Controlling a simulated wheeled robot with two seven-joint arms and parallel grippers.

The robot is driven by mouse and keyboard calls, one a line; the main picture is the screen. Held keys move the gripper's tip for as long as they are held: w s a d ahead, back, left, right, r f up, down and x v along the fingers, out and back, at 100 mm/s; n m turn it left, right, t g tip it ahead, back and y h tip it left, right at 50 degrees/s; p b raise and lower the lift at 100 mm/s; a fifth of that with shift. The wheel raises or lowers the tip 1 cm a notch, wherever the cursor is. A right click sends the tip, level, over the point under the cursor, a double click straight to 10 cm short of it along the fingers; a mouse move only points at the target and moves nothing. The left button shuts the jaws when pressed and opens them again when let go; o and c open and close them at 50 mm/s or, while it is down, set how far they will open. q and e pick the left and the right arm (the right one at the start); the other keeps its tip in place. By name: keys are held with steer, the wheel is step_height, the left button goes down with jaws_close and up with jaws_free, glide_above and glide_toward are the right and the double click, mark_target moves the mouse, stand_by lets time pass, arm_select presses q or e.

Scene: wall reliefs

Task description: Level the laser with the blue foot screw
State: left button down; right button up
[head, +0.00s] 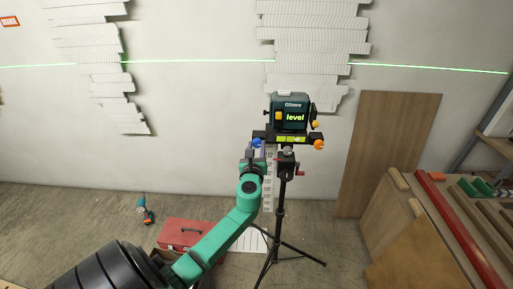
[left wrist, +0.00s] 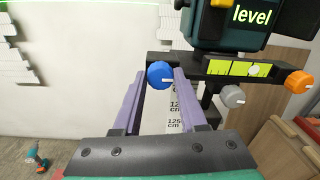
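The dark green laser (head: 290,113) stands on a black tripod and its screen reads "level". Under it is a bar with a yellow-green vial strip (left wrist: 230,68). My right gripper is in neither view.
An orange knob (left wrist: 298,82) and a grey knob (left wrist: 233,96) sit to the right. The tripod legs (head: 280,245) spread on the floor. A red toolbox (head: 184,233) and a drill (head: 146,212) lie left; a wooden board (head: 390,145) leans right. A green laser line crosses the wall.

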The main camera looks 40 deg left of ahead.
arm_select(q)
steer(key=shift+f, duration=0.1)
steer(key=shift+n+b, duration=0.3)
steer(key=n+b, duration=0.3)
steer(key=shift+f, duration=0.2)
steer(key=n+b, duration=0.4)
steer(key=n, duration=0.2)
steer(key=shift+f+n, duration=0.1)
steer(key=shift+n, duration=0.3)
steer(key=n+b, duration=0.4)
steer(key=n, duration=0.1)
steer(key=shift+n+y, duration=0.3)
steer(key=shift+n, duration=0.1)
steer(key=shift+r+n+b, duration=0.2)
steer(key=shift+n+b, duration=0.85)
steer(key=shift+n, duration=0.95)
